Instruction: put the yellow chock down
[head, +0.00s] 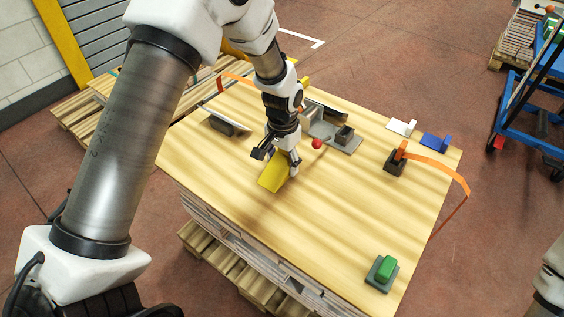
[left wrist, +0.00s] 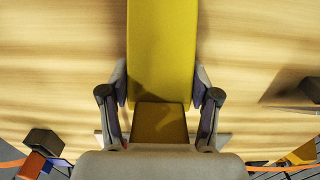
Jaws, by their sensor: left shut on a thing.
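The yellow chock (head: 273,178) is a wedge-shaped block over the front left part of the wooden tabletop (head: 235,200). My left gripper (head: 279,163) points down and is shut on it. In the left wrist view the chock (left wrist: 161,50) runs up the middle of the picture, with a finger of my left gripper (left wrist: 160,112) against each side. The chock is at or very near the tabletop; I cannot tell whether it touches. My right gripper is not in view.
Behind the gripper stand a grey bracket (head: 343,141) and a red ball (head: 317,144). A dark tilted plate (head: 228,126) lies left. The front middle is clear.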

